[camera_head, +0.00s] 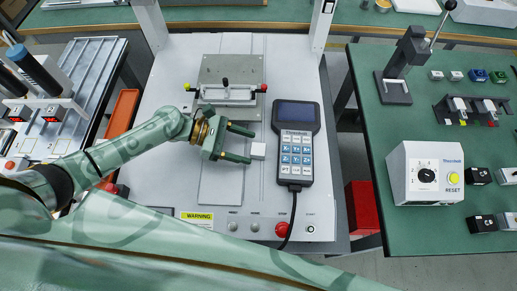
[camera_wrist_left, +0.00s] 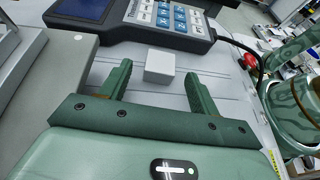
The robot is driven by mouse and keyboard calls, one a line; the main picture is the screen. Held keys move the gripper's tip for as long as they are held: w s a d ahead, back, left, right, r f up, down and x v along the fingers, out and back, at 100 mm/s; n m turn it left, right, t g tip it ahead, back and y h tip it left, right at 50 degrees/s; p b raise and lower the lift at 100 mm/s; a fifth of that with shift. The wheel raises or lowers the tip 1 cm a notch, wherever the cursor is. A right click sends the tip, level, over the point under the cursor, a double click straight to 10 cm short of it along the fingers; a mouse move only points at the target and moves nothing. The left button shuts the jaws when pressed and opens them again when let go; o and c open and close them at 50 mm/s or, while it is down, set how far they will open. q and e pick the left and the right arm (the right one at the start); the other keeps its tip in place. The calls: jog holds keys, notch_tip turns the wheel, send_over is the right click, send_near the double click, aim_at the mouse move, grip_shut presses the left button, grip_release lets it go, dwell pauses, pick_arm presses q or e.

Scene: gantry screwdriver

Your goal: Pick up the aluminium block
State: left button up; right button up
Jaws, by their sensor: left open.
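The aluminium block (camera_head: 258,150) is a small pale cube on the light grey machine bed, just left of the handheld controller. It also shows in the left wrist view (camera_wrist_left: 160,66), a little beyond and between my fingertips. My left gripper (camera_head: 250,145) is open, its two green fingers pointing right toward the block. In the left wrist view the left gripper (camera_wrist_left: 158,80) has empty space between its fingers. My right gripper does not show in either view.
The handheld controller (camera_head: 297,140) lies close right of the block; its cable runs down past a red button (camera_head: 282,229). A clamp fixture (camera_head: 228,91) on a plate stands behind. Gantry posts (camera_head: 320,25) rise at the back. A green table (camera_head: 440,135) is at right.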

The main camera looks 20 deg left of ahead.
pick_arm(q)
jog(key=shift+x, duration=0.9)
jog(key=c, duration=1.1)
jog(key=shift+r, duration=0.1)
